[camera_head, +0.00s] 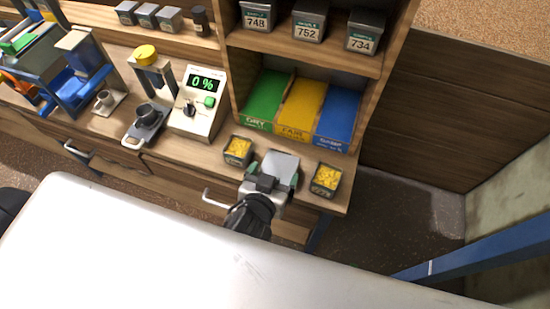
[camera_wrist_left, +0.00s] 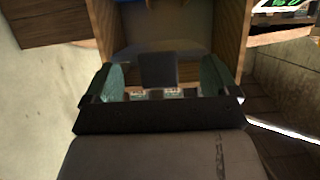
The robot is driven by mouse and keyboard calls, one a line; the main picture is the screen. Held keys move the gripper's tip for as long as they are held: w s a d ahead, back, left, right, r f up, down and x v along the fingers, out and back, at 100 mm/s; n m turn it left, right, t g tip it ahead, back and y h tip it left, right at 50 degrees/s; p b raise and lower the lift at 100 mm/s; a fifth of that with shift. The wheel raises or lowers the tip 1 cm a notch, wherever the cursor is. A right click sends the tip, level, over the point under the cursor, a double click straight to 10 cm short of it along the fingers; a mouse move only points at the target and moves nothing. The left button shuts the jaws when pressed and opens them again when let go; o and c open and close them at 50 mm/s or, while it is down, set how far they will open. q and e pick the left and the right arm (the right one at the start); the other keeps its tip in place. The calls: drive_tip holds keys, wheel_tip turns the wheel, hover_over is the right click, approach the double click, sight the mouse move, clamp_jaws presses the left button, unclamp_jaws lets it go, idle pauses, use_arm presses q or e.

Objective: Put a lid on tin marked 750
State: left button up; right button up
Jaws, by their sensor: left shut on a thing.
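My left gripper (camera_head: 279,184) is at the front edge of the bench, shut on a grey square lid (camera_head: 283,164). In the left wrist view, the gripper (camera_wrist_left: 160,82) has a green-padded finger on each side of a dark square piece. I cannot tell whether a tin is under the lid. Two open tins with yellow contents stand on the bench: the left tin (camera_head: 238,151) and the right tin (camera_head: 326,180), one on each side of the gripper. Their labels are too small to read, so I cannot tell which is 750. My right gripper is not in view.
Closed tins marked 748 (camera_head: 257,15), 752 (camera_head: 310,23) and 734 (camera_head: 364,33) stand on the shelf. Below are green (camera_head: 268,97), yellow (camera_head: 301,108) and blue (camera_head: 337,114) sloped bins. A meter (camera_head: 198,103) reading 0 % and a small grey device (camera_head: 146,119) stand to the left.

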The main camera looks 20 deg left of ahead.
sight(273, 155)
use_arm(q)
drive_tip(key=w+a+f+b, duration=0.1)
drive_tip(key=w+f, duration=0.1)
drive_tip(key=w, duration=0.1)
drive_tip(key=w+a+f+b, duration=0.1)
drive_tip(key=w, duration=0.2)
drive_tip(key=w+f+b, duration=0.1)
drive_tip(key=w+f, duration=0.1)
drive_tip(key=w, duration=0.1)
drive_tip(key=shift+a+f+b, duration=0.35)
drive_tip(key=shift+a+b, duration=0.05)
wheel_tip(273, 155, down, 4)
drive_tip(key=b, duration=0.4)
drive_tip(key=shift+s+f, duration=0.1)
drive_tip(key=shift+f+b, duration=0.35)
drive_tip(key=shift+f, duration=0.15)
drive_tip(key=o, duration=0.7)
drive_tip(key=shift+c, duration=0.2)
drive_tip(key=shift+r, duration=0.15)
